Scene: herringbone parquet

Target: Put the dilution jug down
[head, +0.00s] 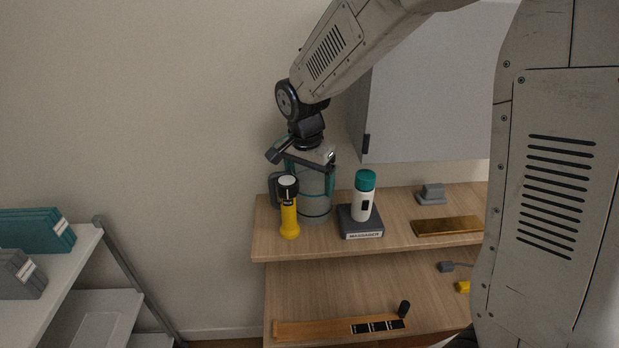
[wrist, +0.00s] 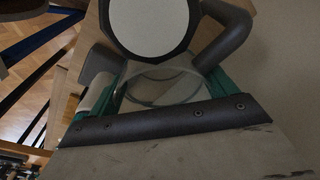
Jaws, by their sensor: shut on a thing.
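The dilution jug (head: 316,207) is a clear grey vessel with a dark handle on its left, upright at the left end of the wooden bench top (head: 405,238). My gripper (head: 311,172) comes from above, its teal fingers shut on the two sides of the jug's upper part. The jug's base is at the bench top; I cannot tell whether it touches. In the wrist view, the jug's clear round body (wrist: 165,88) lies between the teal fingers, its dark handle to the upper right.
A yellow torch (head: 289,216) stands close in front of the jug; its white lens (wrist: 150,22) shows in the wrist view. A white bottle with teal cap (head: 363,195) stands on a dark base to the right. A grey block (head: 432,193) and brass bar (head: 447,226) lie farther right.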

